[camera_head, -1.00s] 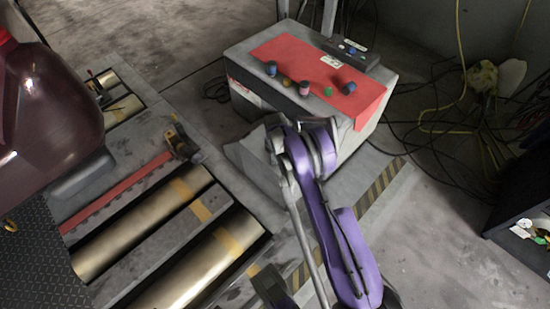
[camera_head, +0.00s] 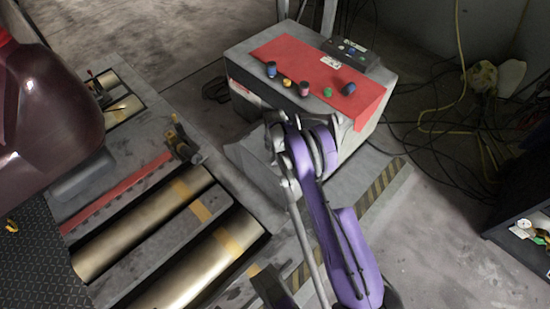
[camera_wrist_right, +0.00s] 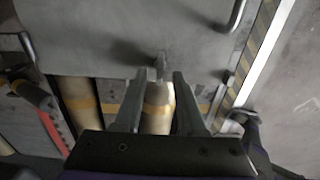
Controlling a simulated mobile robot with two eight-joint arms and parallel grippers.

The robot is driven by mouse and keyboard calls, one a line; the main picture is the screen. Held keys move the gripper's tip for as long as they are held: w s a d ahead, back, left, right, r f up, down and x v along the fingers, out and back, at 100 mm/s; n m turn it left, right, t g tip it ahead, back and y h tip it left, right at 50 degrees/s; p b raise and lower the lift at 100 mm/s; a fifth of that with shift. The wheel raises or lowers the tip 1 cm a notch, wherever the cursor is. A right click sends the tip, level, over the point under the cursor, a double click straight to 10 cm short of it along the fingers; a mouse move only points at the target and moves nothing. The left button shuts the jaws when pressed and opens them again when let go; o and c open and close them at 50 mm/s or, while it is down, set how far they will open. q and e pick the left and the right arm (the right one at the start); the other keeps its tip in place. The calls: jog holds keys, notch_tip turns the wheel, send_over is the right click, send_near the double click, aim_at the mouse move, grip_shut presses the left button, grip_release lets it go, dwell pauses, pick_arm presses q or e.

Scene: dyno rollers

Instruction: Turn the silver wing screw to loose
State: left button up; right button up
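In the right wrist view, a small grey upright piece that looks like the silver wing screw (camera_wrist_right: 161,64) stands out from a flat grey panel (camera_wrist_right: 95,45). My right gripper (camera_wrist_right: 160,76) is open, its two grey fingers apart. The screw shows between and just beyond the fingertips, and no contact is visible. How tight the screw is cannot be seen. In the head view, my purple right arm reaches up to the side of the grey box (camera_head: 240,150), and its wrist hides the screw. My left gripper is not in view.
Gold rollers (camera_head: 150,225) lie in the floor frame at the left. The box carries a red top (camera_head: 300,55) with several coloured knobs. A curved handle (camera_wrist_right: 236,18) sits on the panel at upper right. Cables (camera_head: 450,130) lie on the floor at right.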

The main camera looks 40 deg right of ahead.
aim_at(275, 161)
notch_tip(275, 161, up, 9)
jog(key=p, duration=0.1)
jog(key=shift+p, duration=0.4)
jog(key=shift+f, duration=0.1)
